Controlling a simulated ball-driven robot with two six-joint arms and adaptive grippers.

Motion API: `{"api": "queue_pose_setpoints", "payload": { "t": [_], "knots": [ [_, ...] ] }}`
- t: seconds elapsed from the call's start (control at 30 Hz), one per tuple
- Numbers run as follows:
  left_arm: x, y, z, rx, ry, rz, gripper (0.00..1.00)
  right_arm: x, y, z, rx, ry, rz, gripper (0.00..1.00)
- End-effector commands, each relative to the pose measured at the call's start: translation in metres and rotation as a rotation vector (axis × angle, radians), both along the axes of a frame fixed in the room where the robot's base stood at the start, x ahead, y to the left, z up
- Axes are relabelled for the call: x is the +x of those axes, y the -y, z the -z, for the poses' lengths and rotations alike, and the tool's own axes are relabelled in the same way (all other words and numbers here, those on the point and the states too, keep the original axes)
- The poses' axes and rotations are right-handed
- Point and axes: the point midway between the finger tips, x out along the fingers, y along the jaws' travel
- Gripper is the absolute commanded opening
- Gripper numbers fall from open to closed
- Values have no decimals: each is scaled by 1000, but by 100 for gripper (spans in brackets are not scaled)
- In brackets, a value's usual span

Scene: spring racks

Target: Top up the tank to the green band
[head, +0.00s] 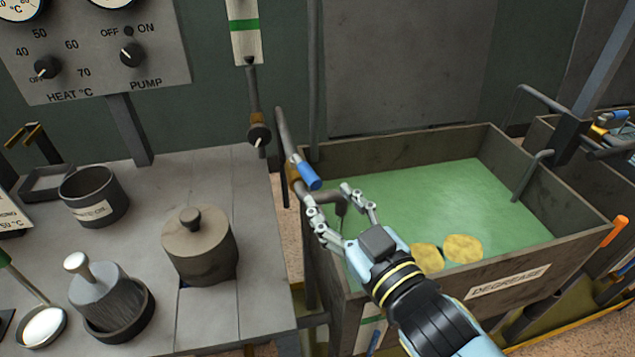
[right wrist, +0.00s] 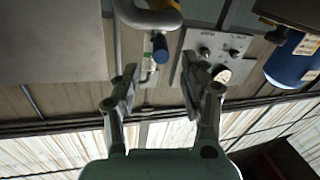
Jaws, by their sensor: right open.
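The tank (head: 535,275), labelled DEGREASE, holds green liquid (head: 440,190) below its rim. A blue valve handle (head: 305,175) sits on a pipe at the tank's left rim; it also shows in the right wrist view (right wrist: 160,47). My right gripper (head: 328,192) is open and empty over the tank's left side, just right of the handle and apparently not gripping it. In the right wrist view its spread fingers (right wrist: 160,68) are below the handle. A pale strip with a green band (head: 244,25) hangs on the back wall. My left gripper is out of view.
A bench with a lidded pot (head: 198,250), a dark cup (head: 94,196) and a brush in a holder (head: 105,290) stands left of the tank. A control panel (head: 95,50) stands above it. Yellowish round pieces (head: 463,248) show in the liquid. Another tank stands at right.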

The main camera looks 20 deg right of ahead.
Motion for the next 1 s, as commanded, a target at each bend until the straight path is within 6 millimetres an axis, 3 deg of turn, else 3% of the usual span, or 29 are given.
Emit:
{"api": "queue_pose_setpoints", "payload": {
  "t": [0.1,0.3,1.0],
  "knots": [
    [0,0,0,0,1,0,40,-22,2,0,0,-2,-1,44],
    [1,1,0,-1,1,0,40,-39,3,0,0,0,0,44],
    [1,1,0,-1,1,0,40,-41,3,0,0,0,0,44]
  ]
}}
